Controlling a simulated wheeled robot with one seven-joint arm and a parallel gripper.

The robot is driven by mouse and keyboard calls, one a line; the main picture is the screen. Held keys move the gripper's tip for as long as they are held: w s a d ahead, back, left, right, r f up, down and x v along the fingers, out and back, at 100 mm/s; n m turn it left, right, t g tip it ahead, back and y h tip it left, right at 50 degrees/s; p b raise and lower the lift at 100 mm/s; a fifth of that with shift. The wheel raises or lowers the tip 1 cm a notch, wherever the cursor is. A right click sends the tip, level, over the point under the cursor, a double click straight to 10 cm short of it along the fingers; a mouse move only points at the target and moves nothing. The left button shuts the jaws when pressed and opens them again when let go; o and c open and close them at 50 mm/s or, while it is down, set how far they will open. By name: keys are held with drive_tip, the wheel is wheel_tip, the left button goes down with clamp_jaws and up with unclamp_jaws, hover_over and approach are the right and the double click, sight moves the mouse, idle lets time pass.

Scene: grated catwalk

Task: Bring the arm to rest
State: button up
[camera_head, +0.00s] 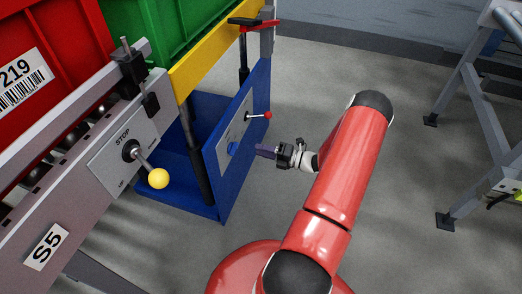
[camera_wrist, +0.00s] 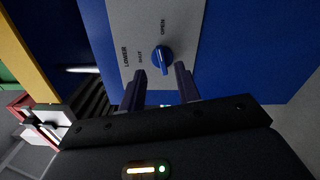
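My red arm (camera_head: 345,160) reaches forward from the bottom of the head view, bent at the elbow. My gripper (camera_head: 260,150) is at the front of a blue lift frame (camera_head: 249,164), level with a blue knob (camera_head: 233,148) on its grey plate. In the wrist view my gripper's two dark fingers (camera_wrist: 160,78) stand apart with nothing between them. The blue knob (camera_wrist: 162,58) shows just beyond the fingertips, on the plate (camera_wrist: 185,25) marked "LOWER" and "OPEN". Whether a finger touches the knob I cannot tell.
A lever with a red ball (camera_head: 267,115) sticks out above the knob. A conveyor rail (camera_head: 60,185) at left carries a yellow-ball lever (camera_head: 158,178). Red (camera_head: 50,50) and green (camera_head: 150,35) crates stand behind. A grey stand (camera_head: 470,130) is at right; floor between is clear.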

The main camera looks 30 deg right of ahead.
drive_tip(key=s+a+r+n+g+h, duration=0.1)
drive_tip(key=s+a+r+n+g, duration=0.2)
drive_tip(key=a+r+n+g, duration=0.5)
drive_tip(key=s+a+r+n+g+h, duration=0.15)
drive_tip(key=a+r+n+g, duration=0.35)
drive_tip(key=a+r+n, duration=0.7)
drive_tip(key=s+a+r+n+t+h, duration=0.1)
drive_tip(key=s+r+n+h, duration=0.3)
drive_tip(key=n, duration=0.8)
drive_tip(key=s+a+r+n+t+h, duration=0.1)
drive_tip(key=s+r+n+t+h, duration=0.2)
drive_tip(key=s+r+n, duration=0.5)
drive_tip(key=s+n+h, duration=0.1)
drive_tip(key=s+n, duration=0.2)
drive_tip(key=s, duration=0.2)
drive_tip(key=shift+a+r+n, duration=0.2)
drive_tip(key=shift+a+n, duration=0.1)
drive_tip(key=shift+n, duration=0.1)
drive_tip(key=shift+f+h, duration=0.1)
drive_tip(key=shift+h, duration=0.15)
